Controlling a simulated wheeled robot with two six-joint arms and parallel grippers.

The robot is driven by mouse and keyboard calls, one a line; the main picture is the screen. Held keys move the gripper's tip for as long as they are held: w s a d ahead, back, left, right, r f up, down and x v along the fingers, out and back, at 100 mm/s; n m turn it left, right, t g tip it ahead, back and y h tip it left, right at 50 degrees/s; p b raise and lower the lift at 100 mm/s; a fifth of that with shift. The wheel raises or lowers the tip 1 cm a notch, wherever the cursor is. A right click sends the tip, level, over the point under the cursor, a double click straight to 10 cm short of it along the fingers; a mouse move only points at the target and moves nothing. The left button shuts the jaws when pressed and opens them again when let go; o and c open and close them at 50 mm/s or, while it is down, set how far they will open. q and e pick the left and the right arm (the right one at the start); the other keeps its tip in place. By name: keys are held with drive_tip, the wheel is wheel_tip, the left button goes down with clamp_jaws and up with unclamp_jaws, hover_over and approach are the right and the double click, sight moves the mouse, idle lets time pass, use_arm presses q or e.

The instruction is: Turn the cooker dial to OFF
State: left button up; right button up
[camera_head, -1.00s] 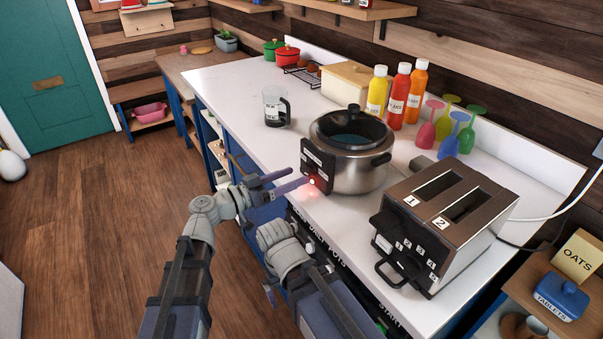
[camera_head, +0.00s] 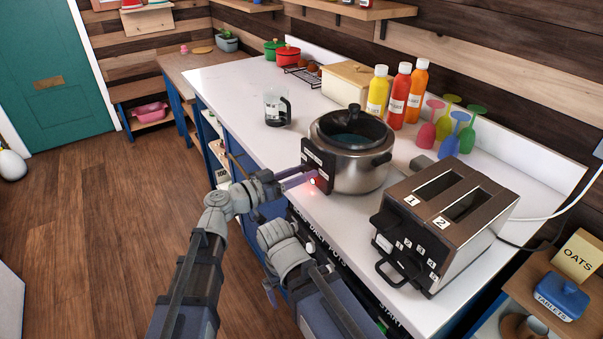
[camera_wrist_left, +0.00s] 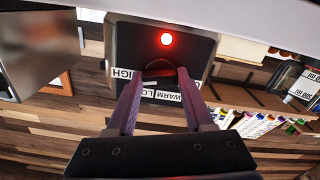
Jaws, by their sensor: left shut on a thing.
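The cooker (camera_head: 362,172) is a round steel pot with a dark lid and a black control panel (camera_head: 314,158) on its near left side. A red light (camera_wrist_left: 166,39) glows on the panel. My left gripper (camera_head: 306,178) reaches the panel. In the left wrist view its two purple fingers (camera_wrist_left: 159,82) are shut on the dark dial (camera_wrist_left: 181,75). Labels reading HIGH, LOW and WARM show around the dial, partly covered by the fingers. I see no OFF label, and the dial's pointer is unclear. My right arm shows low in the head view, without a clear view of its gripper.
A steel toaster (camera_head: 445,225) stands to the right of the cooker on the white counter (camera_head: 232,92). A glass jug (camera_head: 277,107) stands behind to the left. Sauce bottles (camera_head: 399,94) and coloured goblets (camera_head: 449,130) stand at the back. The counter's left part is mostly clear.

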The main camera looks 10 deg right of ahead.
use_arm(q)
clamp_jaws()
